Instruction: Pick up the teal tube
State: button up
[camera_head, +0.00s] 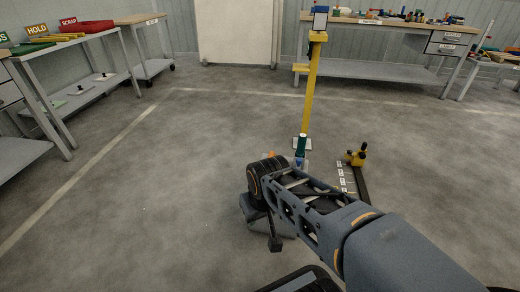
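A dark teal tube (301,144) stands upright near the middle of the head view, just beyond my arm and in front of the foot of a yellow post. My gripper (272,240) seems to point down below the wrist, apart from the tube. Its fingers are mostly hidden, so I cannot see whether they are open or shut.
The yellow post (309,95) rises from a white foot plate. A yellow fixture (356,158) on a dark rail with white labels lies right of the tube. Benches (380,68) stand at the back and a rack (85,100) at left. The concrete floor at left is clear.

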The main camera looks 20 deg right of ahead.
aim_at(302, 138)
jog(key=u, duration=0.75)
jog(key=i, duration=2.85)
jog(key=z, duration=2.7)
jog(key=i, duration=0.45)
jog(key=z, duration=0.05)
